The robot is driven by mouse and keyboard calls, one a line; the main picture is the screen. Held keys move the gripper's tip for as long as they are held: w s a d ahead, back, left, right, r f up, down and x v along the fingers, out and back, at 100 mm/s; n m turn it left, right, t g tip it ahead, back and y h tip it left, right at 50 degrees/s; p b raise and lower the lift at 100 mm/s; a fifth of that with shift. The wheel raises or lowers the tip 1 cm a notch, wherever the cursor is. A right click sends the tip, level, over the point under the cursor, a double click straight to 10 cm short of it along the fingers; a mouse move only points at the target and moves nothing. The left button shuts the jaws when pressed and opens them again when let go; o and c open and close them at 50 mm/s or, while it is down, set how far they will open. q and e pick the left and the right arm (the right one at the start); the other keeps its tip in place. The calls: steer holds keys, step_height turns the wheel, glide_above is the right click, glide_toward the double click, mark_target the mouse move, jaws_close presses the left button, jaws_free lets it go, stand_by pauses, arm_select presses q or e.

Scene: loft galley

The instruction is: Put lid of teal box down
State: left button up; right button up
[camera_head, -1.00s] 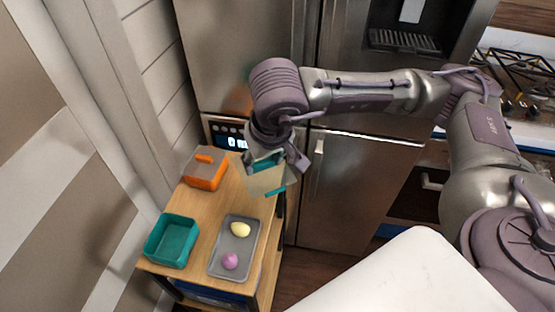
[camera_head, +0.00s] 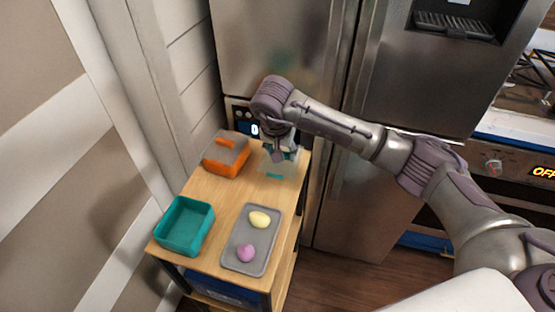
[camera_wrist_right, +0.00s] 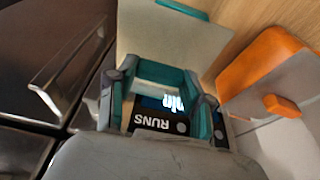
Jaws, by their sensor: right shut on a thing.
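The teal box (camera_head: 184,226) stands open and empty at the front left of the wooden cart top. Its lid (camera_head: 268,167), a pale, see-through-looking panel with teal parts, is at the back right of the cart top. My right gripper (camera_head: 281,154) is shut on the lid from above. In the right wrist view the lid (camera_wrist_right: 160,38) spreads out beyond my right gripper (camera_wrist_right: 160,100), with teal between the fingers. I cannot tell whether the lid touches the wood. My left gripper is not in view.
An orange box with a grey lid (camera_head: 226,154) stands left of my right gripper. A grey tray (camera_head: 240,266) holds a yellow item (camera_head: 260,219) and a purple item (camera_head: 246,253). A steel fridge (camera_head: 285,55) rises behind the cart. Bare wood (camera_head: 225,195) lies mid-cart.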

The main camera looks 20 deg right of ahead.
steer(key=shift+w+a+f, duration=0.2)
steer(key=shift+a, duration=0.1)
steer(key=shift+f, duration=0.25)
steer(key=shift+f+p, duration=0.4)
steer(key=shift+f, duration=1.4)
steer(key=shift+f, duration=0.1)
steer(key=shift+f, duration=0.15)
steer(key=o, duration=1)
steer(key=shift+r, duration=0.25)
